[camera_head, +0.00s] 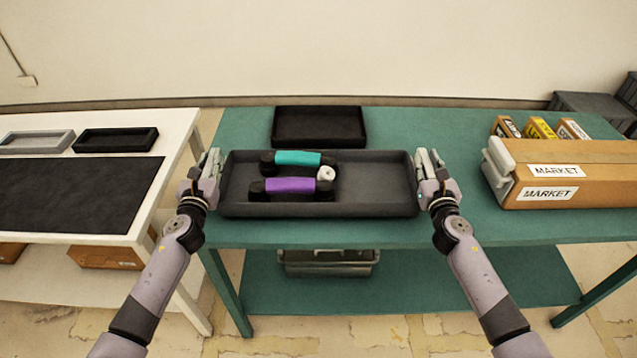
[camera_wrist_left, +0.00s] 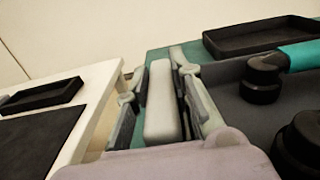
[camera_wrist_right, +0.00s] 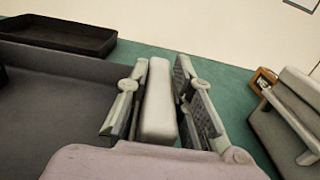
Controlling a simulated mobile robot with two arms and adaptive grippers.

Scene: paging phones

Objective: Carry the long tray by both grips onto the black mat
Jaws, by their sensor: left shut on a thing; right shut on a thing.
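The long dark grey tray (camera_head: 375,185) is at the front of the green table; I cannot tell whether it touches the tabletop. It holds a teal handset (camera_head: 298,158), a purple handset (camera_head: 290,185) and a small white item (camera_head: 326,174) in its left and middle part. My left gripper (camera_head: 208,168) is shut on the tray's left grip, a pale bar (camera_wrist_left: 163,105) between its fingers. My right gripper (camera_head: 430,166) is shut on the right grip, a similar pale bar (camera_wrist_right: 158,108). The black mat (camera_head: 75,190) lies on the white table at the left.
A small black tray (camera_head: 318,126) stands behind the long tray. A cardboard box marked MARKET (camera_head: 580,165) and small boxes (camera_head: 540,128) are at the right. Grey (camera_head: 35,142) and black (camera_head: 115,140) trays stand behind the mat. A gap separates the white table (camera_head: 170,150) and green table (camera_head: 400,120).

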